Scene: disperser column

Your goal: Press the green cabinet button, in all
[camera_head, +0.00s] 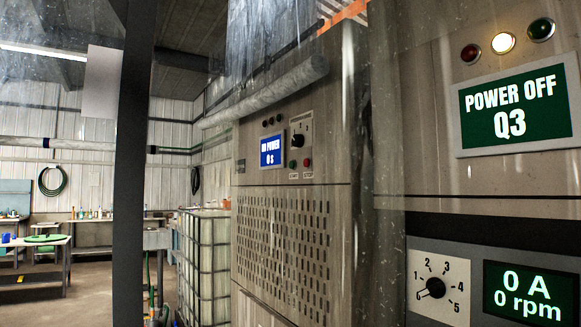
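A tall grey-brown cabinet (250,205) with a perforated front stands in the middle. On its upper panel a small green button (293,163) sits to the left of a small red button (307,162). Tiny labels below them seem to read START and STOP. Above the buttons is a black rotary knob (297,140) on a white plate. To the left, a blue display (271,150) shows small text with POWER and 0 s. Several small lamps sit above the display, too small to judge. Neither of my grippers is in view, and nothing touches the green button.
A nearer panel at right has red, lit white and dark green lamps (541,29), a POWER OFF Q3 display (515,105), a dial (437,287) and a 0 A, 0 rpm display (524,292). A dark post (133,160), caged tank (204,265) and workbenches stand left.

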